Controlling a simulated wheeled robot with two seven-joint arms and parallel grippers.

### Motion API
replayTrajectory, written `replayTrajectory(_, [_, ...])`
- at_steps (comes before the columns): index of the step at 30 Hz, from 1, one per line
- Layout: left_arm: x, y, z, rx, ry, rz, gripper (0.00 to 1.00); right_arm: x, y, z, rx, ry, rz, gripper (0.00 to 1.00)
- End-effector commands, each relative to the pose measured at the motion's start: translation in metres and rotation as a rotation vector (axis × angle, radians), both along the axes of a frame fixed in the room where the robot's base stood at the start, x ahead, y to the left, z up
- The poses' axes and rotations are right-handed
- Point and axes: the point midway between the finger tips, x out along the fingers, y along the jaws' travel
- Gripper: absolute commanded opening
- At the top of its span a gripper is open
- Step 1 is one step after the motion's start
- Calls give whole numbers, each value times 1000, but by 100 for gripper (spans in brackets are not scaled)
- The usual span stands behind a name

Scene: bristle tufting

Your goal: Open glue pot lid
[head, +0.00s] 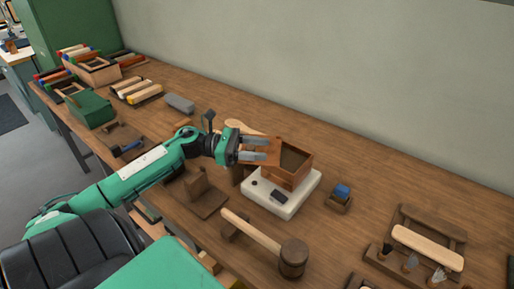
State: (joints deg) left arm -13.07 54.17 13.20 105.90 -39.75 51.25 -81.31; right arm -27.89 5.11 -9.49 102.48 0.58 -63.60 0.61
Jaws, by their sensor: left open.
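The glue pot (294,178) is a brown wooden-looking box on a white base unit (287,207). Its top is open and its dark inside shows. A brown lid panel (271,150) stands tilted at the pot's left edge, raised off the opening. My left gripper (266,149) is open, its two grey fingers level with the lid panel and overlapping it in the view. I cannot tell whether the fingers touch it. My right gripper is not in view.
A wooden mallet (292,258) lies in front of the base unit. A small holder with a blue top (341,193) stands to the right. A brush rack (428,248) is at the front right. The back right of the bench is clear.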

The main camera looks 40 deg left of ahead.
Motion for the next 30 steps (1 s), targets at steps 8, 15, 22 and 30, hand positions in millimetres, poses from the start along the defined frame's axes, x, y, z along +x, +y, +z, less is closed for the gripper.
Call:
replayTrajectory(8, [0, 0, 22, 2, -2, 0, 46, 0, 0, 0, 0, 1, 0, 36])
replayTrajectory(15, [0, 0, 79, 4, -4, -1, 46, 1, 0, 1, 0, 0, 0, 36])
replayTrajectory(22, [0, 0, 136, 3, -5, -1, 46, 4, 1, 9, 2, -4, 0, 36])
replayTrajectory(30, [0, 0, 186, 2, -2, -1, 46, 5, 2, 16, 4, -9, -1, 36])
